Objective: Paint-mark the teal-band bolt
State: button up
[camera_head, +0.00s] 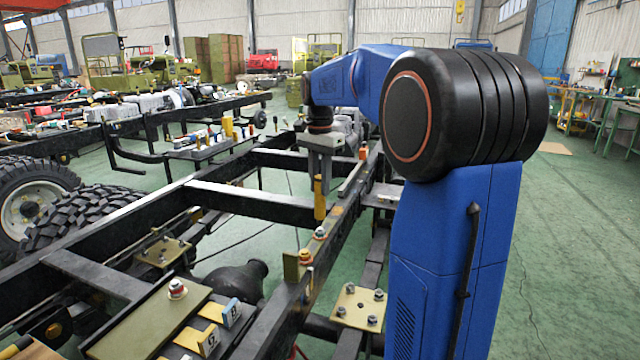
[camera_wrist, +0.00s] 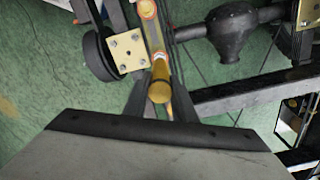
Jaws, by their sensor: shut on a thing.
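My gripper (camera_head: 319,170) is shut on a yellow paint marker (camera_head: 320,203), held upright with its tip down above the dark chassis rail. In the wrist view the marker (camera_wrist: 160,86) sits between the fingers (camera_wrist: 160,100). A yellow-orange bolt (camera_head: 305,257) stands nearer on the same rail. Another bolt (camera_head: 177,287), white and red, stands on a plate at the left.
A cream plate with several bolts (camera_head: 358,306) lies right of the rail; a similar plate (camera_wrist: 128,52) shows in the wrist view. Lettered yellow tags (camera_head: 209,343) lie at the lower left. A crossmember (camera_head: 250,204) joins the rails. Green floor (camera_head: 570,230) is clear at right.

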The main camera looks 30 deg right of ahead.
jog(key=shift+f, duration=0.6)
dwell(2.5)
jog(key=shift+r, duration=0.2)
jog(key=shift+r, duration=0.85)
jog(key=shift+r, duration=2.45)
